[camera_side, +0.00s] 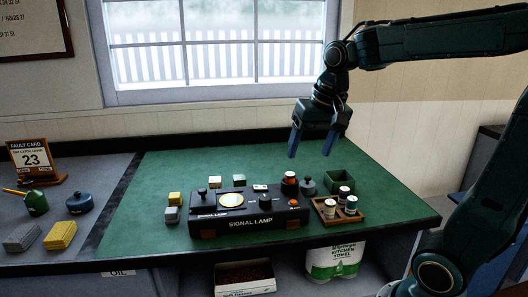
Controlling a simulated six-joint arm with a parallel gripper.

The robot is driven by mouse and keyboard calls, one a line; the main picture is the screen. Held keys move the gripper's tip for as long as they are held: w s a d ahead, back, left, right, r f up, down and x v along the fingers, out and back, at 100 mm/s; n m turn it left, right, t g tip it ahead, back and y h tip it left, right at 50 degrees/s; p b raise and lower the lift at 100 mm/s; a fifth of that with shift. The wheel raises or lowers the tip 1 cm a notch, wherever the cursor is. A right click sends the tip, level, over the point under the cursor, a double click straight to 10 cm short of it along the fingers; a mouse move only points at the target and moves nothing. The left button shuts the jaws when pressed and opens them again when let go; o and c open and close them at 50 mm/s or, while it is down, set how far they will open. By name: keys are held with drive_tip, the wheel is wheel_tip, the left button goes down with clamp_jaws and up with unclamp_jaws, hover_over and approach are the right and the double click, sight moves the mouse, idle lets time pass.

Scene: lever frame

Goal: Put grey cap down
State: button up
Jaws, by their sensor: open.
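A dark grey cap with a small knob (307,187) stands at the back right corner of the black signal lamp box (249,223). It looks upright; I cannot tell whether it rests on the green mat or touches the box. My gripper (309,154) hangs above it, fingers pointing down, open and empty. A clear gap shows between the fingertips and the cap.
A brown tray with small jars (325,221) and a green open bin (340,180) stand to the right. The green mat (150,180) is clear at the back left.

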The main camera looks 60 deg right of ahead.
drive_tip(key=s+a+f+n+t, duration=0.2)
drive_tip(key=s+a+n, duration=0.5)
drive_tip(key=s, duration=0.5)
drive_tip(key=shift+a+f+y, duration=0.4)
drive_tip(key=shift+a, duration=0.1)
